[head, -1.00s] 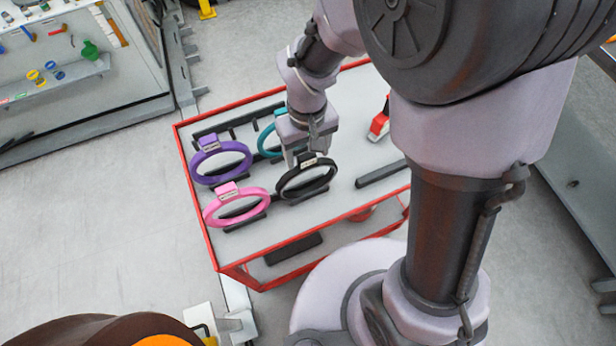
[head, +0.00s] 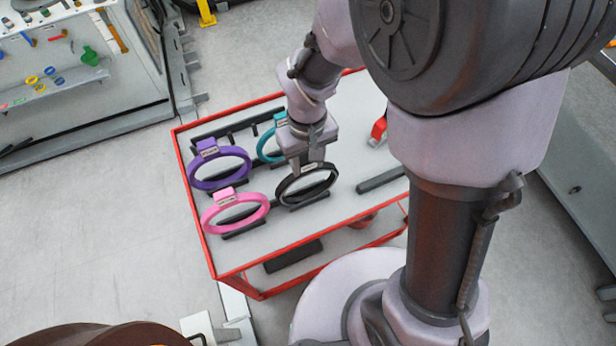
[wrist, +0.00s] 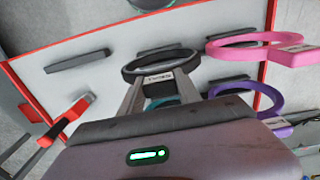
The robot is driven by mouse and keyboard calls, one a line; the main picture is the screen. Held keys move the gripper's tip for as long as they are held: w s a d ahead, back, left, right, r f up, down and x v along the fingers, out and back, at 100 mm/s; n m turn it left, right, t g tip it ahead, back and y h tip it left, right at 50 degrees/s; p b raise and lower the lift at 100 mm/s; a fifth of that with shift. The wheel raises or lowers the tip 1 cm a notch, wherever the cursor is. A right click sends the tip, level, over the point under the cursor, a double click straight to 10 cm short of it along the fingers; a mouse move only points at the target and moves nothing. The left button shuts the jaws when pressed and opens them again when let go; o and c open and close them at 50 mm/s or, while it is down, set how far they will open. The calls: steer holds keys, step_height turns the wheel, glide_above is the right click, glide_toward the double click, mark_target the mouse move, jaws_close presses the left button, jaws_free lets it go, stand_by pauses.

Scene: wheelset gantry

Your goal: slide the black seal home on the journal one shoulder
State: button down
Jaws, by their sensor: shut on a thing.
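The black seal (head: 306,185) is a ring with a labelled block on top, standing in a dark holder on the red-edged cart (head: 345,220). My gripper (head: 305,162) is over it from above, shut on its block. In the wrist view the black seal (wrist: 162,66) sits between the two fingertips (wrist: 160,84). The journal one shoulder cannot be made out in these frames.
A purple ring (head: 220,167), a pink ring (head: 236,211) and a teal ring (head: 268,143) stand close beside the black seal on the cart. A red tool (head: 379,130) and an empty dark bar (head: 381,179) lie to the right. A brown round part (head: 105,336) is at bottom left.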

step_height(320, 180, up, 8)
steer(key=p, duration=0.6)
steer(key=shift+r+p, duration=0.2)
steer(key=shift+p, duration=0.1)
steer(key=shift+f, duration=0.1)
